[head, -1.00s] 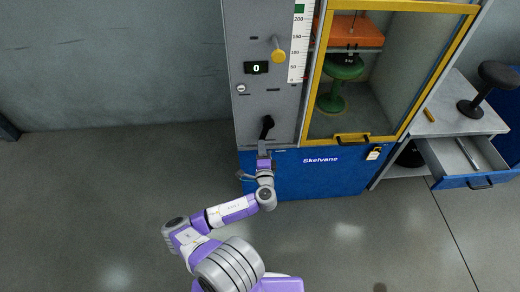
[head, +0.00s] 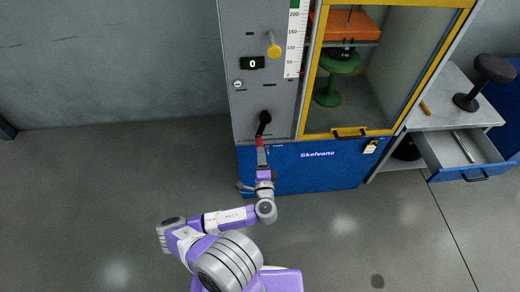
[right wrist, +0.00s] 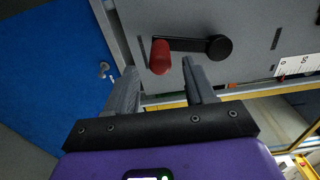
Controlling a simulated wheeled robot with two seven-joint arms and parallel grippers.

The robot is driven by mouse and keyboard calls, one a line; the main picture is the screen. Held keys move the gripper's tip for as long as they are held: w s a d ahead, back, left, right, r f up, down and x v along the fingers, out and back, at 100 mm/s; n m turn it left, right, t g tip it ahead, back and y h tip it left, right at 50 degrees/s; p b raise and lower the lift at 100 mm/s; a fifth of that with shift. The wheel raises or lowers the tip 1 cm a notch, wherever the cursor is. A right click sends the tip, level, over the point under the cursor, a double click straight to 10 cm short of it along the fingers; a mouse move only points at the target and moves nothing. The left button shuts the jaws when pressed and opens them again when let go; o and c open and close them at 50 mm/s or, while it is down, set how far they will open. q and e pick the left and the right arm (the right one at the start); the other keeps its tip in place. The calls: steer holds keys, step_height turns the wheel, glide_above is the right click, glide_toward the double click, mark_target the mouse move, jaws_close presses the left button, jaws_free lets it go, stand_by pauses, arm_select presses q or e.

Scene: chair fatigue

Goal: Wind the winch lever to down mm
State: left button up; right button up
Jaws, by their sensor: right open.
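The winch lever (head: 264,122) is a black crank on the grey front panel, with a red handle (head: 259,141) at its lower end. In the right wrist view the black crank arm (right wrist: 205,45) runs sideways and the red handle (right wrist: 160,57) points towards me. My right gripper (head: 261,154) is open, just below the handle in the head view. In the right wrist view the open jaws (right wrist: 160,68) have the red handle between or just beyond their tips; contact is not visible. The display (head: 251,63) reads 0. My left gripper is out of view.
A yellow-framed bay (head: 391,65) beside the panel holds a green stool (head: 334,78) under an orange plate (head: 350,28). A white scale (head: 295,42) is on the panel. An open drawer (head: 462,158) juts out at right. Floor at left is clear.

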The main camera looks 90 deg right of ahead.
steer(key=shift+a, duration=0.5)
steer(key=shift+c, duration=0.4)
